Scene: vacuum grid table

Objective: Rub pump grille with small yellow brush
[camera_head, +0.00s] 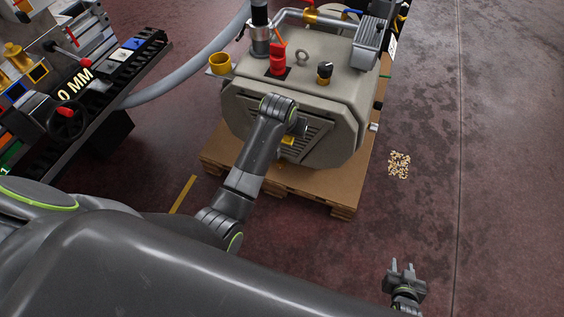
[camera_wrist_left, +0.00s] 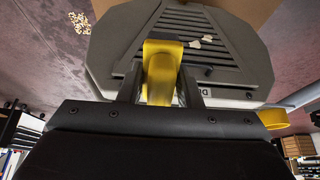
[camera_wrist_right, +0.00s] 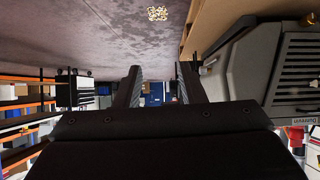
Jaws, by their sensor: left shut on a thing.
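The grey pump (camera_head: 335,85) stands on a wooden pallet, its slatted grille (camera_head: 315,140) facing me. My left arm reaches to the front of the grille, and its wrist covers part of it. In the left wrist view my left gripper (camera_wrist_left: 160,85) is shut on the small yellow brush (camera_wrist_left: 160,65). The brush's far end lies over the grille (camera_wrist_left: 205,35); I cannot tell if it touches. Pale flecks (camera_wrist_left: 205,41) show on the slats beside the brush. A bit of the brush also shows in the head view (camera_head: 288,140). My right gripper (camera_head: 403,266) is open and empty, low at the right.
The pallet (camera_head: 345,197) juts out below the pump. A patch of pale scraps (camera_head: 399,165) lies on the floor to its right. A yellow cup (camera_head: 220,64) is at the pump's left, near a grey hose (camera_head: 185,83). A machine stands far left. The right floor is mostly clear.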

